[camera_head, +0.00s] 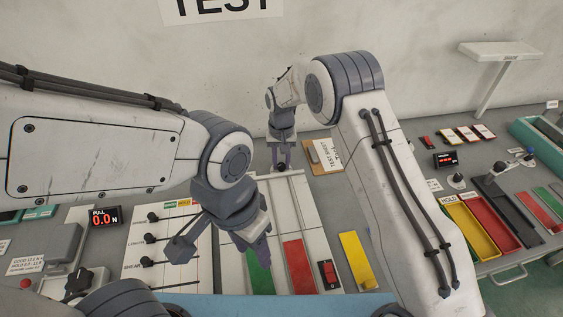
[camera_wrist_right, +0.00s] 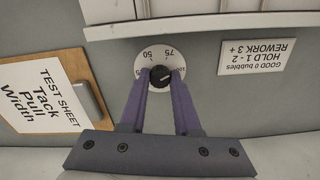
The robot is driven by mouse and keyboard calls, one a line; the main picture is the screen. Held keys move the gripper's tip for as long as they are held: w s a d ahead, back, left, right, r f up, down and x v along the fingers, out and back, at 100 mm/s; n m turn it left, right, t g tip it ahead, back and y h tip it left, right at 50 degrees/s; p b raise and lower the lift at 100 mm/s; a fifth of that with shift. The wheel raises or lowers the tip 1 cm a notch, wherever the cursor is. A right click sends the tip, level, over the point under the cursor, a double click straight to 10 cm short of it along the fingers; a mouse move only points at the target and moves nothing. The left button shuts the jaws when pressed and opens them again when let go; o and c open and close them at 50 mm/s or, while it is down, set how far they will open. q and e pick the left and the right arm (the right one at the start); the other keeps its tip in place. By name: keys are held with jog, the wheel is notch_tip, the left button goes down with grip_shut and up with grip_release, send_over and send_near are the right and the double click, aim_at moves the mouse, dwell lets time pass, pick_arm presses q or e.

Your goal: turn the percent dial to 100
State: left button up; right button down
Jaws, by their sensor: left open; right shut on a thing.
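The percent dial is a black knob (camera_wrist_right: 160,75) on a round white scale (camera_wrist_right: 152,56) in the right wrist view. The numbers 50 and 75 show, partly covered further numbers sit at the edges. My right gripper (camera_wrist_right: 160,82) has its two purple fingers on either side of the knob, shut on it. In the head view my right gripper (camera_head: 281,165) is at the far end of the white panel, and the dial there is mostly hidden. My left gripper (camera_head: 222,245) is open and empty, above the white panel near the sliders.
A clipboard with a test sheet (camera_head: 326,155) lies beside the dial. A display (camera_head: 104,217) reads "PULL 0.0 N". Green and red strips, a red switch (camera_head: 329,274) and a yellow strip (camera_head: 356,262) lie in front. Yellow and red trays (camera_head: 468,228) stand at right.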

aim_at(281, 164)
jog(key=m, duration=0.5)
jog(key=shift+w+r, duration=0.1)
dwell(0.5)
jog(key=c, duration=0.6)
grip_release()
jog(key=shift+r+b, duration=0.85)
jog(key=shift+r, duration=4.35)
